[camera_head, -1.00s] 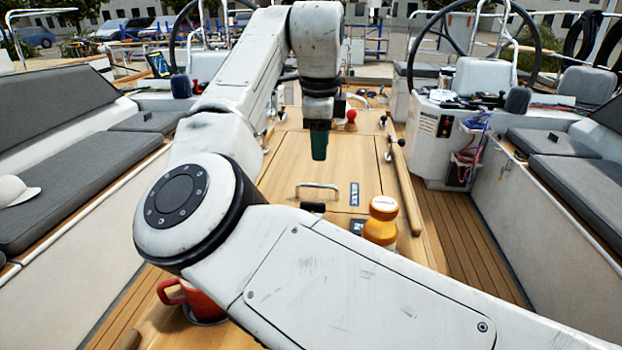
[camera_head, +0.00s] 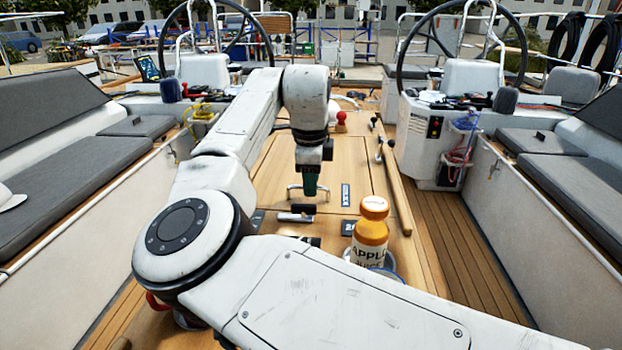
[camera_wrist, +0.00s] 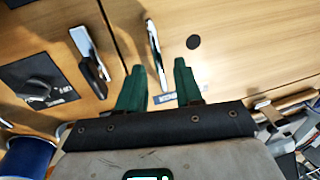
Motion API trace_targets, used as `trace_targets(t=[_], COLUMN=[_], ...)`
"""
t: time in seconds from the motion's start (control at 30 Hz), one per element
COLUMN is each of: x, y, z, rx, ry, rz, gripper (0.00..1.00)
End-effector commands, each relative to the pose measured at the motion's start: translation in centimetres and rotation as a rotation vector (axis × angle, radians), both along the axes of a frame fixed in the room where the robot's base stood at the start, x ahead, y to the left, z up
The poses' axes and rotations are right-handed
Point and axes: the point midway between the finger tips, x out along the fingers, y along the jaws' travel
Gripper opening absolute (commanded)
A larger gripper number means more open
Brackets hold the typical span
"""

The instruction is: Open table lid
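The wooden table lid (camera_head: 335,165) is a flat panel that lies closed in the table top. A metal bar handle (camera_head: 292,189) stands on it and also shows in the wrist view (camera_wrist: 155,46). My gripper (camera_head: 311,190) points down right at the handle. In the wrist view my gripper (camera_wrist: 158,64) has its two green fingers spread, with the handle in the gap between them in the picture. No contact with the handle is visible. My arm hides part of the table's left side.
An orange-capped juice bottle (camera_head: 370,236) stands in a holder right of my arm. A black and white object (camera_head: 297,213) lies just in front of the handle. A red mug (camera_head: 155,302) is mostly hidden by my arm. Grey benches (camera_head: 70,160) flank the cockpit.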

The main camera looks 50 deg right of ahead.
Motion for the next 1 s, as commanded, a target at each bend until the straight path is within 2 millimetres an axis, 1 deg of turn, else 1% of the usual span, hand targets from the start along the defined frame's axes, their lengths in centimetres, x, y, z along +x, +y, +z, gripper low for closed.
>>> trace_targets(t=[0.03,0.07,0.33,1.0], x=[0.0,0.0,0.0,-0.01], y=[0.0,0.0,0.01,0.01], z=[0.01,0.02,0.04,0.06], rx=[0.0,0.0,0.0,0.0], ry=[0.0,0.0,0.0,0.0], rz=[0.0,0.0,0.0,0.0], gripper=[0.29,0.27,0.01,0.0])
